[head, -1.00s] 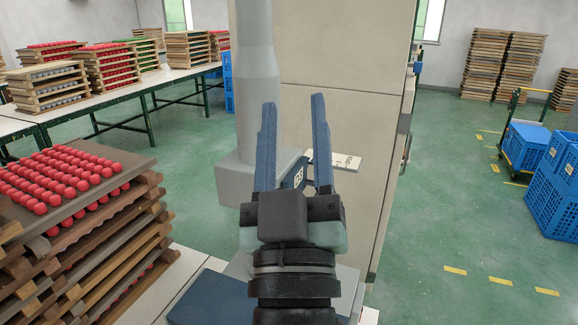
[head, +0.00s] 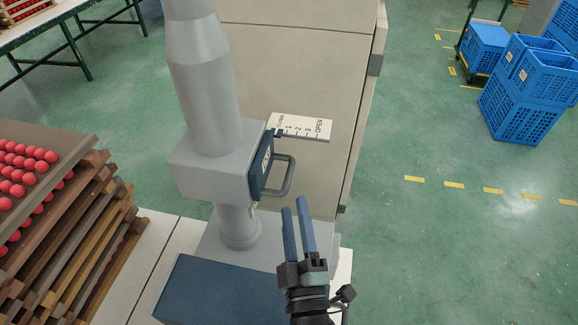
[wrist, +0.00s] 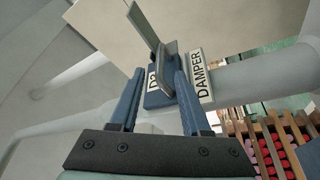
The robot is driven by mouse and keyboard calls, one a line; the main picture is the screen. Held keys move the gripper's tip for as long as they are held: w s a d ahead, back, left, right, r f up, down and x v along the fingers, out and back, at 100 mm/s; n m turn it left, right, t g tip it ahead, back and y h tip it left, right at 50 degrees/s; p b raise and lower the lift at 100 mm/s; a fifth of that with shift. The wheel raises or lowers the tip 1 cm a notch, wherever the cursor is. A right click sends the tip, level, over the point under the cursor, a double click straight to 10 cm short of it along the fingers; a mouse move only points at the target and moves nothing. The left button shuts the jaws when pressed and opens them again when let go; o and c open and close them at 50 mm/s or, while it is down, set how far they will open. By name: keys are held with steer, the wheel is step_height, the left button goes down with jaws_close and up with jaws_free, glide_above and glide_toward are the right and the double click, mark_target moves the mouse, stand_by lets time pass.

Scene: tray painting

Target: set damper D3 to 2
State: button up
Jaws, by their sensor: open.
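The damper is a blue slide plate (head: 261,168) set in a grey box on the vertical duct (head: 205,95). A grey U-shaped handle (head: 287,178) sticks out from its right side. A white scale plate (head: 300,133) behind it reads 1, 2, 3 and OPEN; a small dark pointer lies near its left, closed end. My gripper (head: 294,204) is open and empty, just in front of and below the handle in the head view. In the wrist view, the handle (wrist: 168,80) shows ahead between my open fingers (wrist: 158,76), beside the labels D3, partly covered, and DAMPER.
A beige cabinet (head: 290,65) stands behind the scale plate. A stack of wooden trays with red balls (head: 75,215) is at the left. A dark blue block (head: 215,295) sits below the duct. Blue crates (head: 520,110) stand at the right on open green floor.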

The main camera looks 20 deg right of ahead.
mark_target(289, 172)
steer(key=p+x, duration=0.1)
steer(key=x, duration=0.7)
steer(key=shift+w+d, duration=0.15)
steer(key=shift+w, duration=0.2)
jaws_close()
stand_by(1.0)
